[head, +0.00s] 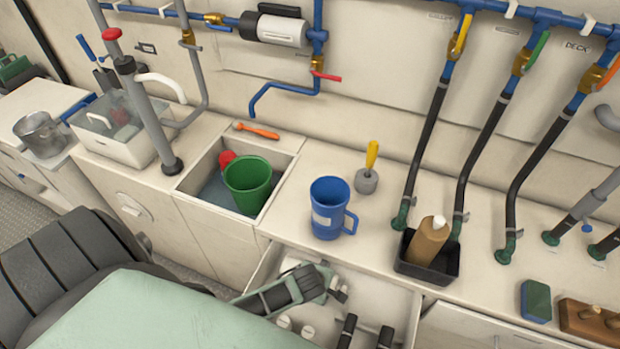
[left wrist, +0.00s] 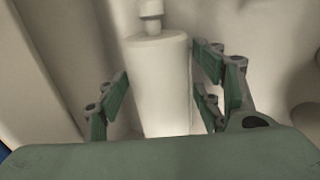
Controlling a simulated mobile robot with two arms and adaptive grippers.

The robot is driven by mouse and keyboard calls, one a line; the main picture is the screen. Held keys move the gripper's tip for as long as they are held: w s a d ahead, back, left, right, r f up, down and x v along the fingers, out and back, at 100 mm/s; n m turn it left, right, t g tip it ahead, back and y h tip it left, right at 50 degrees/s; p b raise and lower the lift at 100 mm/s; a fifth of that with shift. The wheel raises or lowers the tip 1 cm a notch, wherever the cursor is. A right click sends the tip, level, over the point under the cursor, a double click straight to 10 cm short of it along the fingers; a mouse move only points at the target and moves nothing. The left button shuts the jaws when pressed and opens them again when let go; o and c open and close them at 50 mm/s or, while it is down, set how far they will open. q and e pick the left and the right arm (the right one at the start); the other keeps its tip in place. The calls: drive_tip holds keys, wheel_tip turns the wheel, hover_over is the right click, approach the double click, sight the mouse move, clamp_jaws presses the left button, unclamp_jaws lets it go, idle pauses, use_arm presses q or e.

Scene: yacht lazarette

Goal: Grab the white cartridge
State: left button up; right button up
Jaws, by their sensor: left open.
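The white cartridge (left wrist: 160,85) is a pale cylinder with a narrower neck and cap at its top end in the left wrist view. It lies between the spread fingers of my left gripper (left wrist: 164,88), with gaps visible beside it. In the head view my left gripper (head: 335,284) reaches from the left into the open drawer (head: 385,292) below the counter. I cannot make out the cartridge there; the gripper seems to cover it.
On the counter above are a blue mug (head: 328,210), a green cup (head: 248,185) in the sink, and a black tray (head: 428,268) holding a brown bottle (head: 427,240).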

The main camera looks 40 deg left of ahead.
use_arm(q)
drive_tip(key=shift+c, duration=0.4)
drive_tip(key=c, duration=0.9)
drive_tip(key=shift+o, duration=0.2)
drive_tip(key=shift+r, duration=0.15)
